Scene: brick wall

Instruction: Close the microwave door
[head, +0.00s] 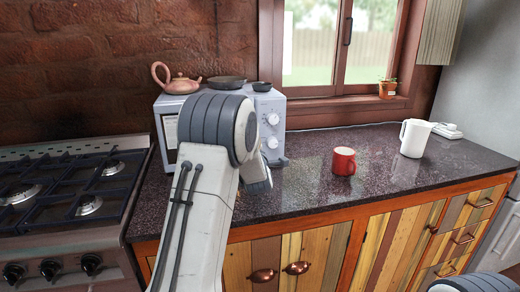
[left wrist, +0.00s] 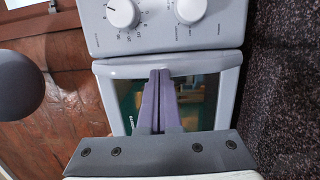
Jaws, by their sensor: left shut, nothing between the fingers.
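The white microwave (head: 272,128) stands on the dark counter against the brick wall, its two knobs on the right of its front. My left arm hides most of its front in the head view. The microwave door (head: 170,133) shows only at its left part there. In the left wrist view the door (left wrist: 228,85) has a pale frame and dark glass, and lies close to the knob panel. I cannot tell whether it is fully closed. My left gripper (left wrist: 160,75) is shut and empty, its fingers in front of the door; contact is unclear. My right gripper is out of view.
A teapot (head: 175,80) and dark pans (head: 227,82) sit on top of the microwave. A red mug (head: 343,161) and white jug (head: 414,138) stand on the counter (head: 300,190) to the right. A gas stove (head: 70,190) is at left.

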